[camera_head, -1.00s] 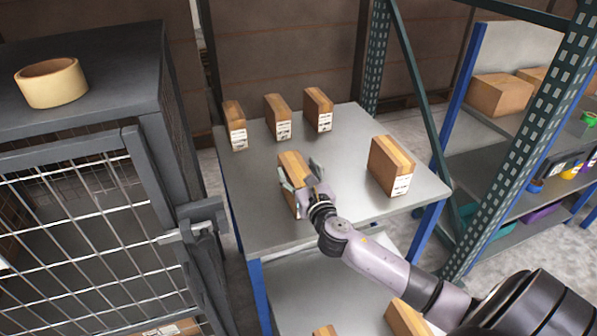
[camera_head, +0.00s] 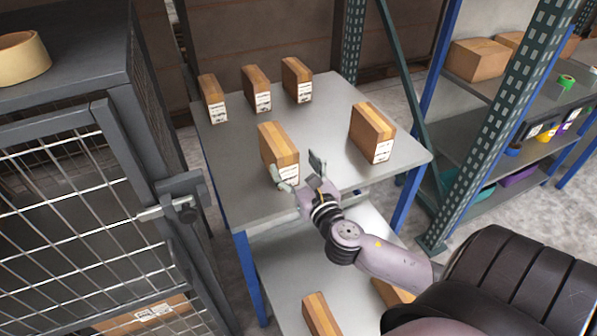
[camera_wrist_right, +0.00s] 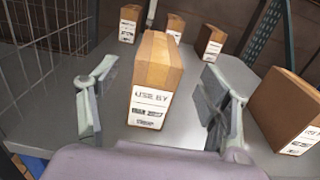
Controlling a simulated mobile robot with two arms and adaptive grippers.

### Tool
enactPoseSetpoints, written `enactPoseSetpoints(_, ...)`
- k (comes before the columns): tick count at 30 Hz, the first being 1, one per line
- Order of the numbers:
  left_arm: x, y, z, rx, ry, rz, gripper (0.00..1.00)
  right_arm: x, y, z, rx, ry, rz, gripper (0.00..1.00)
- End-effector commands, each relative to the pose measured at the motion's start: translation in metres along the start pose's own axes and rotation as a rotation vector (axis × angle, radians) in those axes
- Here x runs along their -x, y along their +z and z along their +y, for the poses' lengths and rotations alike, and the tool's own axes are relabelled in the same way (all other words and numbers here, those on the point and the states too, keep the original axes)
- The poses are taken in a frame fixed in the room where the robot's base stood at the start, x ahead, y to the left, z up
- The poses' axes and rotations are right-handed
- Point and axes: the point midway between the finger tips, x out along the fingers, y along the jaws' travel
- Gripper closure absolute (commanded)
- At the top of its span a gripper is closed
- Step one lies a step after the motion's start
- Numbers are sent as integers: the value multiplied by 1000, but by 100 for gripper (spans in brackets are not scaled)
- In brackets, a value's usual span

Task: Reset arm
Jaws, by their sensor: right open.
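My right gripper (camera_head: 299,173) is open and empty over the front part of the grey table (camera_head: 325,140). A cardboard box (camera_head: 278,150) stands upright just beyond its fingertips. In the right wrist view, this box (camera_wrist_right: 155,85) shows its "USE BY" label between the two spread fingers (camera_wrist_right: 155,105), with gaps on both sides. My left gripper is not in view.
Another box (camera_head: 371,133) stands to the right on the table. Three boxes stand along the back: left (camera_head: 212,100), middle (camera_head: 256,90) and right (camera_head: 297,80). A mesh cage (camera_head: 90,190) with a tape roll (camera_head: 22,58) on top is at left. A green rack post (camera_head: 500,130) stands at right.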

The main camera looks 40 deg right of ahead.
Motion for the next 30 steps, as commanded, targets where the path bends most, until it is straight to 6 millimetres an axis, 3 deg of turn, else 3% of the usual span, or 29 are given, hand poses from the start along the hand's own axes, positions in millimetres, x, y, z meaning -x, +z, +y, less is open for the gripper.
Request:
enactPoseSetpoints(6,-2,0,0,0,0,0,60,18,0,0,-1,0,0,29)
enactPoseSetpoints(23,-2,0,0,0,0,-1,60,19,1,0,-1,0,0,29)
enactPoseSetpoints(26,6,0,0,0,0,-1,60,19,9,0,-1,0,-1,29)
enactPoseSetpoints(30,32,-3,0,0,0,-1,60,19,35,0,-1,0,-1,29)
